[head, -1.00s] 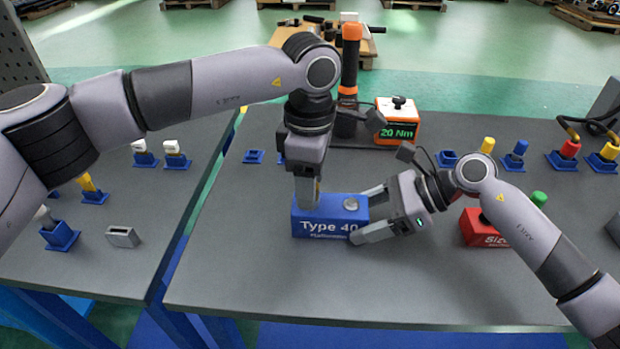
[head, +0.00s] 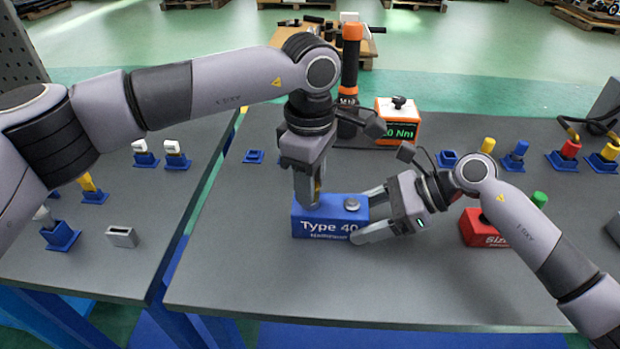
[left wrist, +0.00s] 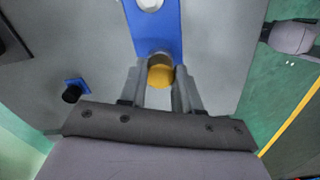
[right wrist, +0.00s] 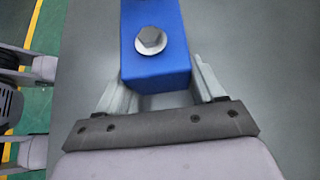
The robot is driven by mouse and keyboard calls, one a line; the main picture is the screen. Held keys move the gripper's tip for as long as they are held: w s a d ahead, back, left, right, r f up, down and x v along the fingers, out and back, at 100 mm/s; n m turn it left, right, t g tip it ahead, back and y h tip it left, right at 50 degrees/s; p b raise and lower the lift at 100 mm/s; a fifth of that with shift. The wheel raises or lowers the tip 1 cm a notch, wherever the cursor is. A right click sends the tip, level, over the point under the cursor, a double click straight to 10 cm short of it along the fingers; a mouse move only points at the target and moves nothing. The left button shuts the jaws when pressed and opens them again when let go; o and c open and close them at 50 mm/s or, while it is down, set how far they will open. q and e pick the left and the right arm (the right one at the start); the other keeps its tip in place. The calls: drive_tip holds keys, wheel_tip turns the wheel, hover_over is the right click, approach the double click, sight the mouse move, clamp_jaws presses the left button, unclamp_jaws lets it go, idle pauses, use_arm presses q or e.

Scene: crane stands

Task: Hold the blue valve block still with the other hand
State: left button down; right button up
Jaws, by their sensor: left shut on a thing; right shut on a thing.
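The blue valve block (head: 330,229), marked "Type 40", sits on the grey table. A silver hex bolt (head: 352,204) is on its top near the right end. My right gripper (head: 364,216) is shut on the block's right end, one finger on each side; in the right wrist view the block (right wrist: 155,68) lies between the fingers. My left gripper (head: 315,196) points down over the block's left end, shut on a yellow round piece (left wrist: 160,74). In the left wrist view this piece sits at the end of the block (left wrist: 155,32). Its lower part is hidden.
A red block (head: 480,229) stands right of my right gripper. An orange-and-black tool (head: 350,75) stands behind, near an orange display box (head: 400,112). Several small coloured parts in blue holders line the back right. The table front is clear.

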use_arm(q)
drive_tip(key=shift+m, duration=1.4)
drive_tip(key=m, duration=0.3)
drive_tip(key=shift+m, duration=1.1)
drive_tip(key=m, duration=0.4)
drive_tip(key=shift+m, duration=0.6)
